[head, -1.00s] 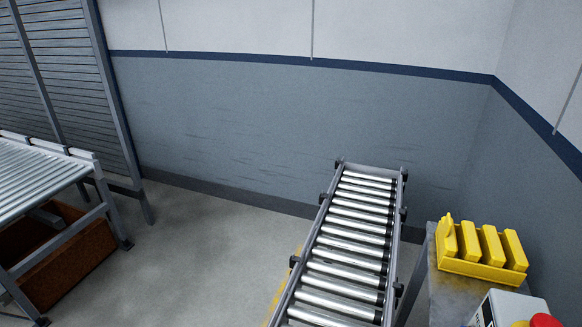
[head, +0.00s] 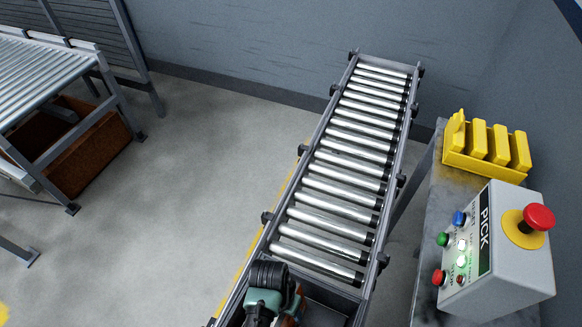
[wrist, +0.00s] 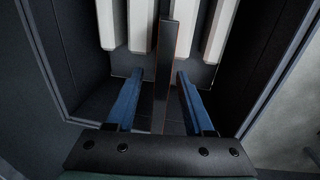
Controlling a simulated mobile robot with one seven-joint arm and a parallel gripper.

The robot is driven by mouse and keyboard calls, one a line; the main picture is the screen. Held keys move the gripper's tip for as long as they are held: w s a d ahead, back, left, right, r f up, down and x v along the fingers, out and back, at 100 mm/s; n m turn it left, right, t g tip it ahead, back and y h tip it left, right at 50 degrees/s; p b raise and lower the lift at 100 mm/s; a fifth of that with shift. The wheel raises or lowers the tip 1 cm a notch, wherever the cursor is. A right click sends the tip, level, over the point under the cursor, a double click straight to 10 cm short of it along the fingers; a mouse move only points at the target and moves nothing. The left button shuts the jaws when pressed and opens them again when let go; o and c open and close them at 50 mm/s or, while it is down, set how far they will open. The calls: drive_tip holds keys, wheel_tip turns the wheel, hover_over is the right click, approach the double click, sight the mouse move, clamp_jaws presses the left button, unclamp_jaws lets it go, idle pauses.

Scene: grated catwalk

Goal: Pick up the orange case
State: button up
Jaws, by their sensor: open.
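In the wrist view my gripper (wrist: 159,78) is open, its two blue fingers pointing down into a dark bay at the conveyor's near end. A narrow dark upright slab with thin orange edges, apparently the orange case (wrist: 161,95), stands between the fingers. Gaps show on both sides of it, so neither finger seems to touch it. Its broad faces are hardly visible from here. In the head view my arm hides most of the bay. A bit of orange shows beside my arm, but I cannot tell whether it is the case.
The roller conveyor (head: 338,172) runs away from me, its side walls close around my gripper. A control box (head: 510,262) with a red button and a yellow rack (head: 484,165) stand on a bench at right. Another roller table (head: 45,68) is at left. Floor between is clear.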

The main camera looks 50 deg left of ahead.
sight(291, 319)
drive_tip(key=shift+w+d+f, duration=0.1)
drive_tip(key=shift+d+f, duration=0.05)
drive_tip(key=shift+f, duration=1.15)
clamp_jaws()
